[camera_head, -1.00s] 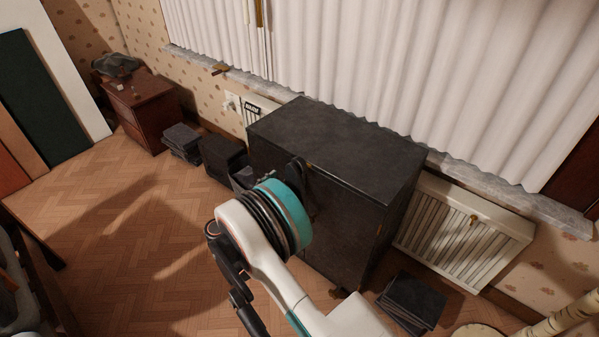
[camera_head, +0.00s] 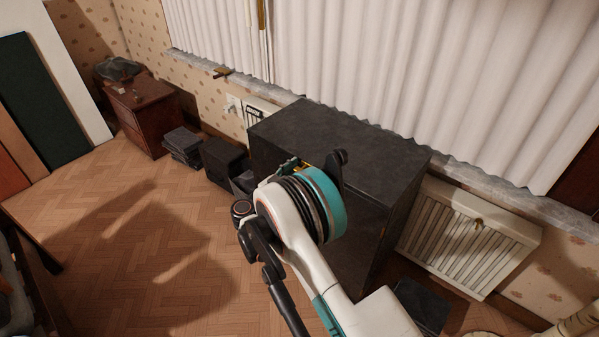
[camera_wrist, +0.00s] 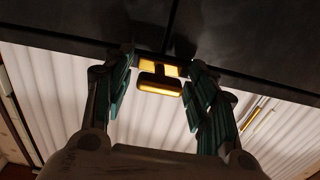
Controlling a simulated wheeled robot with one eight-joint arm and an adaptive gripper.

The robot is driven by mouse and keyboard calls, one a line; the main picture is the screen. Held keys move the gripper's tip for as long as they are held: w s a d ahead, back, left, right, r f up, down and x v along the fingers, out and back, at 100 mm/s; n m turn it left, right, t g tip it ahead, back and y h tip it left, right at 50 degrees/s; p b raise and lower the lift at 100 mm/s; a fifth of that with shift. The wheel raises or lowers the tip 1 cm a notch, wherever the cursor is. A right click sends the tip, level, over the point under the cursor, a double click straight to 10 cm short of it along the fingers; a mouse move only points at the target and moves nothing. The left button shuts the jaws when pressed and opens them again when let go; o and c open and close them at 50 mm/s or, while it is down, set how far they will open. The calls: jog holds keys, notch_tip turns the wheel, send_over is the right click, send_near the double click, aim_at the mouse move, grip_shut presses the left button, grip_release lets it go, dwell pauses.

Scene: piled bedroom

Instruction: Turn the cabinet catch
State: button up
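The dark grey cabinet (camera_head: 345,142) stands against the curtained wall. Its brass catch (camera_wrist: 160,84) shows in the wrist view, a bar in front of a small plate near the seam between two dark panels. A bit of yellow metal, probably the catch, shows beside the fingers in the head view. My gripper (camera_wrist: 163,74) is open, one teal-padded finger on each side of the catch, with narrow gaps visible. Whether either finger touches it I cannot tell. In the head view my gripper (camera_head: 314,166) is at the cabinet's upper front edge, and my wrist hides much of the front.
Dark boxes (camera_head: 222,158) stand left of the cabinet, near a wooden nightstand (camera_head: 145,115). A radiator (camera_head: 468,240) is on the right, with a dark stack (camera_head: 423,305) on the floor before it. Open parquet (camera_head: 120,235) lies at left.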

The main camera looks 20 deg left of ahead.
jog(key=c, duration=0.7)
jog(key=shift+m, duration=0.4)
jog(key=m, duration=0.6)
jog(key=shift+m, duration=0.3)
jog(key=m, duration=1)
jog(key=shift+m, duration=0.5)
jog(key=o, duration=1.1)
